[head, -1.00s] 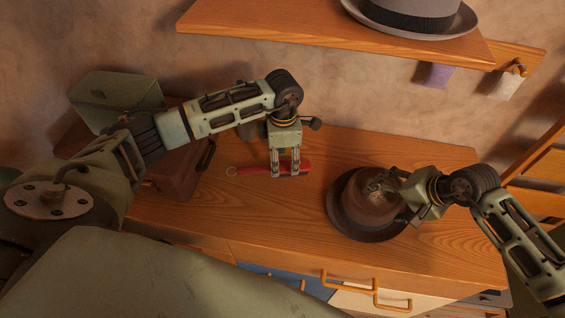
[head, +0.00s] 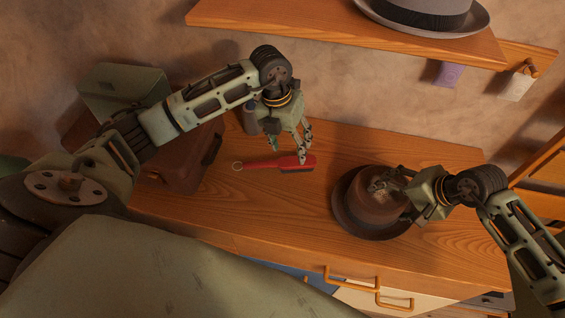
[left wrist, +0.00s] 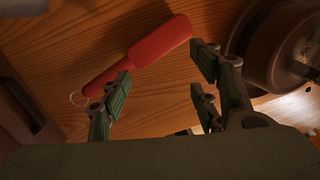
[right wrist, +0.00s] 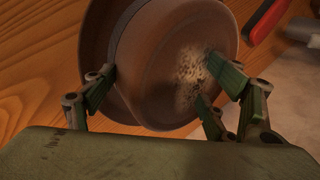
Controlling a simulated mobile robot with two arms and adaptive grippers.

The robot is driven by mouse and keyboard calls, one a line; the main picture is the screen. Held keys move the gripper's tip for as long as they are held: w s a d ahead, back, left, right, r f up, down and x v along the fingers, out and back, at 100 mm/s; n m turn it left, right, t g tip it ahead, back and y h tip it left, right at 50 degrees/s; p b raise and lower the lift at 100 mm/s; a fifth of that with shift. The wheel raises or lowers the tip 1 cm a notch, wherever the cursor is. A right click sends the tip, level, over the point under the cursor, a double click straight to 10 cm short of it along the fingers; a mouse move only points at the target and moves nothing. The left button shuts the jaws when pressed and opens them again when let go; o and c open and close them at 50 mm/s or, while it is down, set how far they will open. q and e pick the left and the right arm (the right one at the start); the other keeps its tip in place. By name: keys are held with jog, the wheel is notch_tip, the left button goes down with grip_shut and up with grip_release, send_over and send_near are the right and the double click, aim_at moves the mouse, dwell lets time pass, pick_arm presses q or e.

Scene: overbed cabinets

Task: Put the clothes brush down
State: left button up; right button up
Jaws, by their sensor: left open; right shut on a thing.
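The clothes brush (head: 268,164) has a red back and handle, dark bristles and a ring at its handle end. It lies on the wooden cabinet top. It also shows in the left wrist view (left wrist: 145,53). My left gripper (head: 288,155) is open just above and behind the brush; its fingers (left wrist: 160,88) are apart with nothing between them. My right gripper (head: 385,188) is shut on the brown hat (head: 366,202), which rests on the cabinet top. In the right wrist view the fingers (right wrist: 155,85) press on the crown of the hat (right wrist: 160,50), which has a pale dusty patch.
A shelf (head: 330,32) with a grey hat (head: 425,14) juts out above the back. A brown case (head: 185,165) and a green box (head: 122,92) stand at left. A dark bottle (head: 250,118) is behind my left gripper. Drawers with handles (head: 350,283) are below the front edge.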

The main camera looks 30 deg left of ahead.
pick_arm(q)
jog(key=n, duration=0.7)
jog(key=shift+s+a+r+h, duration=0.2)
jog(key=shift+s+a+h, duration=0.1)
jog(key=shift+h, duration=0.1)
jog(key=n, duration=0.4)
jog(key=n+t+h, duration=0.1)
jog(key=n+t, duration=0.1)
jog(key=n, duration=1)
send_over(293, 162)
jog(key=s+a, duration=0.2)
notch_tip(293, 162, down, 4)
jog(key=shift+r, duration=0.1)
jog(key=shift+w+x, duration=0.1)
jog(key=shift+x, duration=1.3)
jog(key=shift+w+x, duration=0.15)
jog(key=shift+x, duration=1.25)
jog(key=shift+r, duration=0.1)
jog(key=c, duration=1.4)
